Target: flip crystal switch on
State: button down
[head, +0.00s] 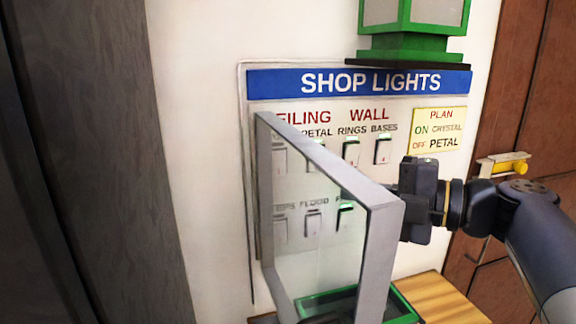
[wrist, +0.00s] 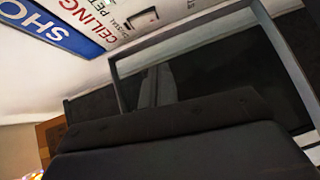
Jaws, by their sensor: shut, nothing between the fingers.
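The SHOP LIGHTS panel (head: 300,106) is on the wall behind a glass cover with a grey frame (head: 385,200), which is swung out from it. The crystal switch (head: 279,158) shows through the glass at the left of the top row. Its label is partly hidden by the frame, and I cannot tell its position. In the wrist view a switch (wrist: 143,18) lies beside the small crystal label. My gripper (head: 406,200) is shut and empty, at the right edge of the cover frame; whether it touches cannot be told.
More switches stand in two rows, including rings (head: 351,151) and bases (head: 382,149). A yellow plan note (head: 439,131) reads on crystal, off petal. A green lantern (head: 415,45) stands above the panel. A green-edged tray (head: 402,305) and wooden surface (head: 440,298) are below.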

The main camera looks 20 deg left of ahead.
dwell(0.5)
jog(key=w+p+x, duration=0.2)
jog(key=x, duration=1)
jog(key=shift+w, duration=0.45)
jog(key=shift+f, duration=0.15)
jog(key=shift+w+a+f+p, duration=0.1)
jog(key=shift+w+a+p, duration=0.1)
jog(key=shift+p, duration=0.15)
jog(key=shift+s, duration=0.1)
